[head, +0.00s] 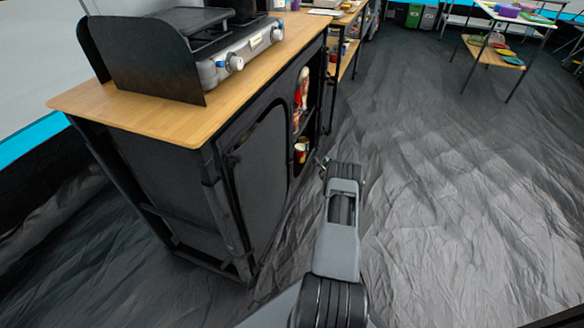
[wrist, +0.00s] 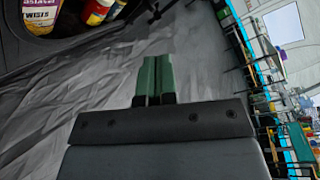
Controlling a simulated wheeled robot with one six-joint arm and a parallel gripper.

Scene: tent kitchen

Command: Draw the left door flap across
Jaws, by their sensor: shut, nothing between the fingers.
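The black fabric-sided kitchen stand (head: 175,120) is at the left of the head view, under a wooden top. Its left door flap (head: 262,165) shows as a dark grey panel with a rounded outline on the front. I cannot tell how far it covers the left opening. The right opening is uncovered and shows packets and tins. My gripper (wrist: 156,78) has two green fingers, shut together with nothing between them. In the head view my arm reaches forward to the right of the stand's front, and the fingers are mostly hidden. The flap is not clear in the wrist view.
A stove (head: 215,50) with a dark windshield stands on the stand's top. A yellow-labelled tin (wrist: 41,14) shows close by in the wrist view. Crumpled grey groundsheet (head: 450,190) lies clear to the right. A small table (head: 492,52) stands far back.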

